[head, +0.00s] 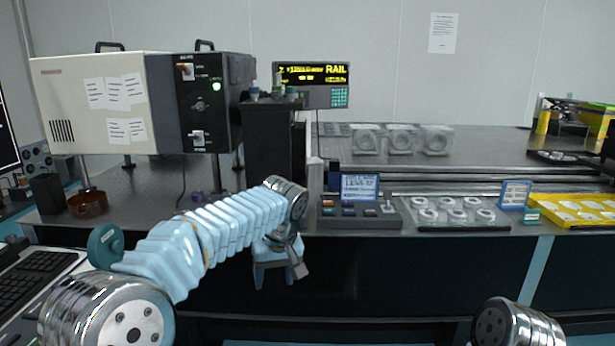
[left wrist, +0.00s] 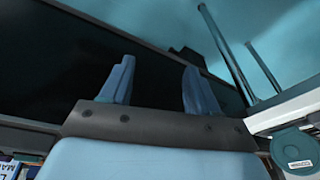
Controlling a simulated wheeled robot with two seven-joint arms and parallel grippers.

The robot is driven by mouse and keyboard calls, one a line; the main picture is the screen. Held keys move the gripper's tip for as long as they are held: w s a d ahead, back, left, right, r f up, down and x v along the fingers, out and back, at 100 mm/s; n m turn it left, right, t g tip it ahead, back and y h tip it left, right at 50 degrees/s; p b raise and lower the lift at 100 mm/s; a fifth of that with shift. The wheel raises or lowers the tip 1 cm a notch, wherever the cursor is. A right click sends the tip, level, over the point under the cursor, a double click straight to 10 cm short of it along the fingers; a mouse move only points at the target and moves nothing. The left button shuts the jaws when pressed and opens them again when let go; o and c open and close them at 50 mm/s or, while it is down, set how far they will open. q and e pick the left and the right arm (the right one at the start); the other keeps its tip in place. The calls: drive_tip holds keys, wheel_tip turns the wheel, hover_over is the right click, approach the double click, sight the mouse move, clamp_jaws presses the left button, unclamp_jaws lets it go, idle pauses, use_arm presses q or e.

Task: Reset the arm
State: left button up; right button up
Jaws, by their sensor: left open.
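My left arm (head: 215,235) wears a pale blue ribbed sleeve and reaches in from the left in the head view. Its gripper (head: 275,275) hangs in front of the table's dark front side, below the tabletop edge, pointing down. In the left wrist view the two blue fingers (left wrist: 155,85) stand apart with nothing between them. Of my right arm, only a metal joint (head: 515,325) shows at the bottom right of the head view; its gripper is out of the picture.
The optical table (head: 225,188) carries a control box (head: 362,212), clear trays of round parts (head: 455,212), a yellow tray (head: 575,208) and a cream instrument cabinet (head: 100,125). A keyboard (head: 40,275) and a green round object (head: 106,245) are at left. The space before the table front is clear.

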use_arm(q)
drive_tip(key=s+f+m+g+h, duration=0.15)
drive_tip(key=s+f, duration=0.25)
drive_tip(key=f, duration=1.1)
drive_tip(key=s+f+m+g+h, duration=0.1)
drive_tip(key=s+f+m+h, duration=0.15)
drive_tip(key=f, duration=1.15)
drive_tip(key=s+a+f, duration=0.1)
drive_tip(key=s+f, duration=0.3)
drive_tip(key=s, duration=0.3)
drive_tip(key=s+a+f+n+h, duration=0.1)
drive_tip(key=s+f, duration=0.3)
drive_tip(key=s, duration=0.3)
drive_tip(key=s+a+f+n, duration=0.1)
drive_tip(key=s+f, duration=0.3)
drive_tip(key=s, duration=0.3)
drive_tip(key=shift+s+a+f+t+h, duration=0.25)
drive_tip(key=shift+a+f+t+h, duration=0.05)
drive_tip(key=shift+f+t+h, duration=0.1)
